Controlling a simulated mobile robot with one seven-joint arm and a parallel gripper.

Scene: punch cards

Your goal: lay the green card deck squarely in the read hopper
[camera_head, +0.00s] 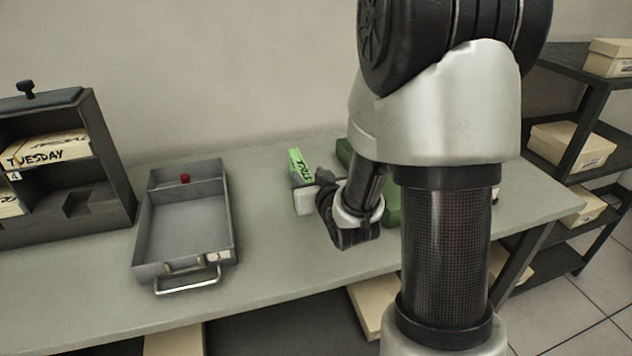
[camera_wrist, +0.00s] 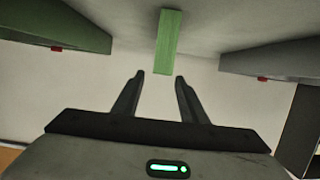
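The green card deck (camera_head: 299,164) stands upright near the middle of the table, with dark lettering on it. In the wrist view the deck (camera_wrist: 168,40) shows as a narrow green strip. My gripper (camera_head: 304,192) is at the deck. Its two fingers (camera_wrist: 161,78) are spread around the deck's near end, with a gap on each side. A grey open tray (camera_head: 185,225) with a front handle, a number label and a small red piece lies to the left, its floor bare. A green tray (camera_head: 393,203) is mostly hidden behind my arm. No readable marking shows which is the read hopper.
A dark rack (camera_head: 118,175) stands at the far left, holding pale decks, one marked TUESDAY (camera_head: 45,150). Shelves with cream boxes (camera_head: 572,146) stand at the right. Bare table (camera_head: 262,215) lies between the grey tray and my gripper.

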